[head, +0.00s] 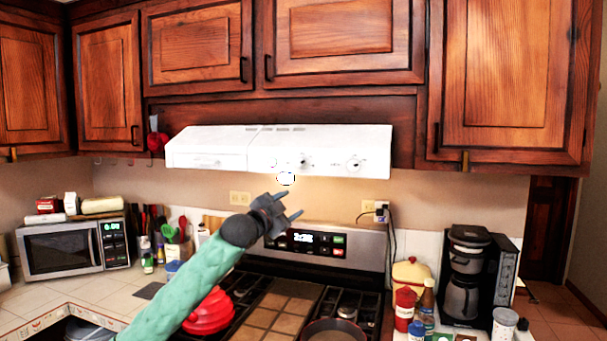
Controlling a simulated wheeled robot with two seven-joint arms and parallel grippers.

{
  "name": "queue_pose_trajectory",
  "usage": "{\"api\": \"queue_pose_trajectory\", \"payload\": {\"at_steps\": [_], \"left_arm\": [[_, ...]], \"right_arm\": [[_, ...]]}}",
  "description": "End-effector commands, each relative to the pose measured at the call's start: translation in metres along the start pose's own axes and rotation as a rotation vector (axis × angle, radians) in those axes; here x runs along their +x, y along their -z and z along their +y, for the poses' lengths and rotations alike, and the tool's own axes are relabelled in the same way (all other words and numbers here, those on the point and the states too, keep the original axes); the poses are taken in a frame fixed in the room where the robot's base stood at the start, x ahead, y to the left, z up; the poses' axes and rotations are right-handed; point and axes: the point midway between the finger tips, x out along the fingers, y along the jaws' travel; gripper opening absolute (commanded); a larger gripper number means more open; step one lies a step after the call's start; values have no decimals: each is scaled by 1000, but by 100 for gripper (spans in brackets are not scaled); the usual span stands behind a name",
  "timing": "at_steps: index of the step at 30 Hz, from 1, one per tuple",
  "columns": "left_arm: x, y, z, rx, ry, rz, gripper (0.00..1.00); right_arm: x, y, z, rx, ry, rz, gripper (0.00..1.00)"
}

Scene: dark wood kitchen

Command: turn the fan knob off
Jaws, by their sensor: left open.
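A white range hood (220,148) hangs under the wooden cabinets. Its front has two round knobs, a left knob (304,162) and a right knob (354,165). The labels are too small to read, so I cannot tell which is the fan knob. My left gripper (291,206) is open and empty, below the hood's front and a little left of and under the left knob in the picture. It appears to touch nothing. My right gripper is not in view.
Below is a stove with a lit control panel (305,239), a red kettle (209,312) and a pan (333,331). A microwave (62,249) stands at left, and a coffee maker (467,270) and bottles at right. The space before the hood's knobs looks clear.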

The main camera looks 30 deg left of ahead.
Motion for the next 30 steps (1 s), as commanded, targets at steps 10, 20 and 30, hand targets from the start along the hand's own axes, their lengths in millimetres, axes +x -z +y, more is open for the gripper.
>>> {"api": "queue_pose_trajectory", "payload": {"at_steps": [10, 20, 30], "left_arm": [[-6, 46, -77, 60, 81, 88, 52], [21, 51, -81, 58, 82, 89, 52], [59, 53, -83, 58, 81, 88, 52]], "right_arm": [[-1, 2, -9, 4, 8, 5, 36], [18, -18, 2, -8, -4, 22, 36], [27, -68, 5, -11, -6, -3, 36]]}}
